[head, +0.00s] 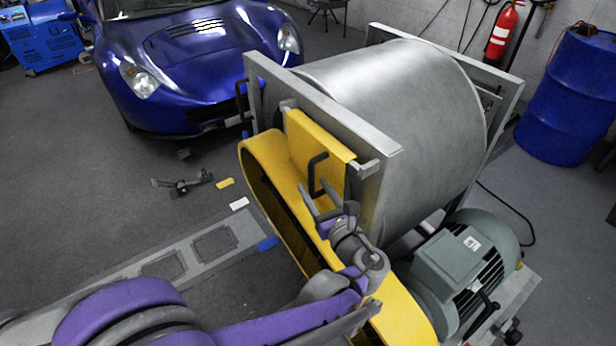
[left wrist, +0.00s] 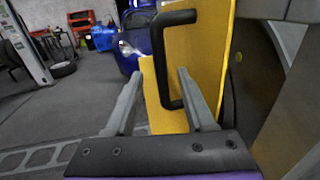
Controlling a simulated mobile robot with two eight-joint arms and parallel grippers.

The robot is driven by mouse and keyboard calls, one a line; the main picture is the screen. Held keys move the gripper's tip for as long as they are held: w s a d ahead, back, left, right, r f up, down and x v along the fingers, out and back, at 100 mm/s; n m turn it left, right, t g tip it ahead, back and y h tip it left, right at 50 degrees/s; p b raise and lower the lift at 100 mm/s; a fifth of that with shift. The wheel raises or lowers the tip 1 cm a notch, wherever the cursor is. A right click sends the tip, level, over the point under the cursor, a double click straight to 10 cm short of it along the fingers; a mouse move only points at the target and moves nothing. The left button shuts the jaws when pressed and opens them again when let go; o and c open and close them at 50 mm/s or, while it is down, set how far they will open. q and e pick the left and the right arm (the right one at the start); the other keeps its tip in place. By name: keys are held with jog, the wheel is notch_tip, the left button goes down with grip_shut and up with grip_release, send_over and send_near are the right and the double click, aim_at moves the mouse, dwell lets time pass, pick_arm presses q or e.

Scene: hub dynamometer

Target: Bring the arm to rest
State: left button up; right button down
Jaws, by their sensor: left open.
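My left arm reaches in from the lower left of the head view, and its gripper (head: 322,204) is open beside the yellow guard of the dynamometer. A black handle (head: 316,174) on the yellow cover plate (head: 315,140) is just beyond the fingertips. In the left wrist view the two grey fingers (left wrist: 160,85) are spread apart, with the black handle (left wrist: 163,60) showing between and above them. I cannot tell whether a finger touches it. The right gripper is out of view.
The steel drum (head: 400,100) and its frame stand behind the guard, with a grey-green motor (head: 460,265) at right. A blue car (head: 190,60) is behind. A blue barrel (head: 567,95) and fire extinguisher (head: 503,32) stand at the wall.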

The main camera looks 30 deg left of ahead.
pick_arm(q)
jog(key=v, duration=0.5)
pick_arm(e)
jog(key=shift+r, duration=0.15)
pick_arm(q)
jog(key=s+a+f+n+g+h, duration=0.45)
jog(key=s+f+n+h, duration=0.25)
jog(key=s+f+n, duration=0.35)
jog(key=s+d+f+n+g+h, duration=0.25)
jog(key=s+d+n+h, duration=0.3)
jog(key=n, duration=0.35)
jog(key=s+d+f+n+t+h, duration=0.1)
jog(key=s+d+n+t+h, duration=0.15)
jog(key=d+n, duration=0.3)
notch_tip(320, 180, up, 15)
jog(key=w+a+p, duration=0.1)
jog(key=w+p, duration=0.1)
jog(key=p, duration=1.2)
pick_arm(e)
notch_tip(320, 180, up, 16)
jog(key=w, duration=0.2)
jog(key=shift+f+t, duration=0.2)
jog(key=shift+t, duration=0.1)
pick_arm(q)
jog(key=shift+s+r, duration=0.1)
jog(key=shift+s, duration=0.05)
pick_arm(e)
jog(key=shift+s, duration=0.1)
